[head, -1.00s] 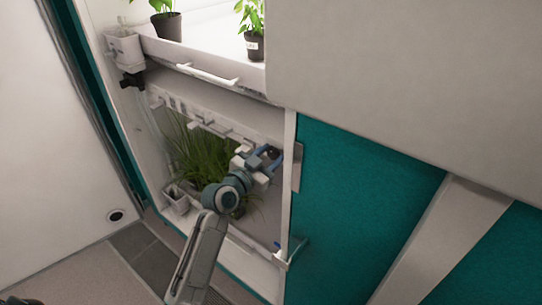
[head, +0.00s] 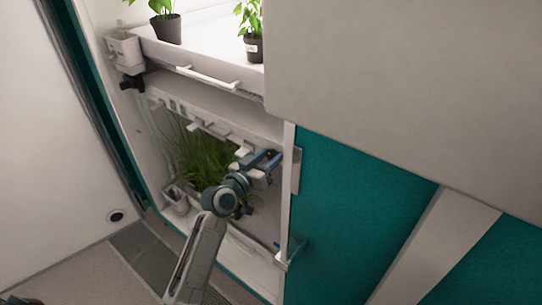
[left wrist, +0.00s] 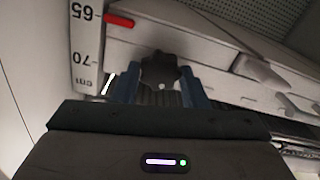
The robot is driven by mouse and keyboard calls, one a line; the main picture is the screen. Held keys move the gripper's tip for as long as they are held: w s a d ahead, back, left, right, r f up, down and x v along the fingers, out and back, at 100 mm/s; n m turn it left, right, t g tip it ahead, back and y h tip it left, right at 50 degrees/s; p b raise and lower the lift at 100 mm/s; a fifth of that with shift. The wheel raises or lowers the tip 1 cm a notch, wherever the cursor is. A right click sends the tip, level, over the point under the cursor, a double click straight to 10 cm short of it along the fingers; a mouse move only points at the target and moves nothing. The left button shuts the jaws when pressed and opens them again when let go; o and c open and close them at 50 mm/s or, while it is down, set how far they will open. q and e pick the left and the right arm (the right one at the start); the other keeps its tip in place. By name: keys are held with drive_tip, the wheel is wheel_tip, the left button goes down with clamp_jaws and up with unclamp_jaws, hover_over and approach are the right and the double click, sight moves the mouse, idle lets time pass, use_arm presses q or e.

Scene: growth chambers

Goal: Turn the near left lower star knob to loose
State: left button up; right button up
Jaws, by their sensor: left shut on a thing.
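A dark star knob (left wrist: 160,70) shows in the left wrist view between the two blue fingers of my left gripper (left wrist: 160,86). The fingers are shut on it from both sides, and its turned position cannot be read. In the head view my left gripper (head: 268,160) is at the right post of the lower chamber opening, and it hides most of the knob. Another black knob (head: 132,81) is at the left post, under a small white box. My right gripper is not in view.
A white shelf tray with a handle (head: 208,77) and potted plants (head: 167,28) is above. Grass-like plants (head: 200,152) stand behind my arm. A teal panel (head: 350,205) lies to the right. The left wrist view shows a centimetre scale (left wrist: 86,45) beside the knob.

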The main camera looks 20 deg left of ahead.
use_arm(q)
drive_tip(key=n+p, duration=0.2)
drive_tip(key=n, duration=0.3)
drive_tip(key=shift+a+f+n, duration=0.1)
drive_tip(key=shift+n, duration=0.2)
drive_tip(key=n+p, duration=0.1)
drive_tip(key=n, duration=0.2)
drive_tip(key=shift+n+p, duration=0.3)
drive_tip(key=shift+f+n+p, duration=0.15)
drive_tip(key=shift+n+p, duration=0.6)
drive_tip(key=shift+n, duration=1.05)
drive_tip(key=o, duration=0.9)
drive_tip(key=shift+o, duration=0.3)
drive_tip(key=shift+s+a, duration=0.15)
